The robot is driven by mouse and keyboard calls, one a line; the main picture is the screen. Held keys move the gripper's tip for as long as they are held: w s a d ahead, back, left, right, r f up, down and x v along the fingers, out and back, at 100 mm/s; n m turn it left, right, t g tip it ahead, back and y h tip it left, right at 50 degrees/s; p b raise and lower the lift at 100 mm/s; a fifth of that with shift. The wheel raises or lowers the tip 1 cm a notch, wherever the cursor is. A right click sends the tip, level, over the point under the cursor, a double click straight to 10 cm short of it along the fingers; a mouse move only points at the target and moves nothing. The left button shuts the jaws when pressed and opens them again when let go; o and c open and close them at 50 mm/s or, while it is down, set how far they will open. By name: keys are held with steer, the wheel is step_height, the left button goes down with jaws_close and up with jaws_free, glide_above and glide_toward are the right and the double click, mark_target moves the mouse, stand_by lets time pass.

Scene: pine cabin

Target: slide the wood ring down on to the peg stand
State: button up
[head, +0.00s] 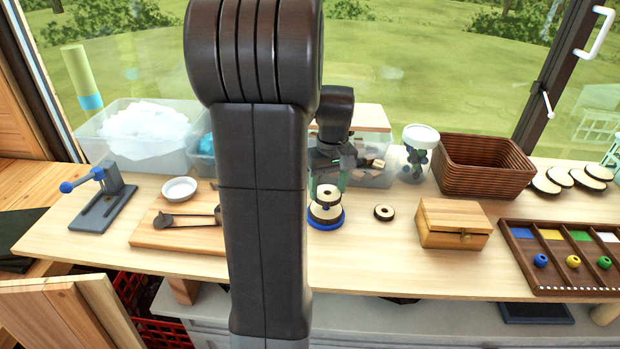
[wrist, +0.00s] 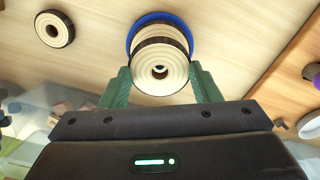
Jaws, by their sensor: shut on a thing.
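The peg stand has a round blue base (head: 327,224), and a wood ring with a dark bark edge (head: 325,213) sits on it. Another wood ring (head: 327,195) is gripped just above that one. My gripper (head: 328,186) points down over the stand, shut on this upper ring. In the wrist view its green fingers (wrist: 161,88) press on both sides of the pale ring (wrist: 160,82). The lower ring and blue base (wrist: 150,18) show behind it, slightly offset. Something pale shows in the held ring's hole; I cannot tell whether the peg is inside it.
A loose wood ring (head: 384,212) lies right of the stand, near a wooden box (head: 453,223). A wooden board (head: 170,236) lies to the left. Clear bins, a jar (head: 420,150) and a woven basket (head: 485,165) stand behind. My arm hides part of the table.

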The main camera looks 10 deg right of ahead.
steer(key=shift+f, duration=0.5)
steer(key=o, duration=1.2)
steer(key=shift+c, duration=0.2)
steer(key=shift+r, duration=0.1)
step_height(320, 180, up, 14)
steer(key=b, duration=0.1)
steer(key=shift+a, duration=0.25)
steer(key=f+p, duration=0.1)
steer(key=f, duration=1.3)
steer(key=shift+d, duration=0.2)
steer(key=shift+r, duration=0.4)
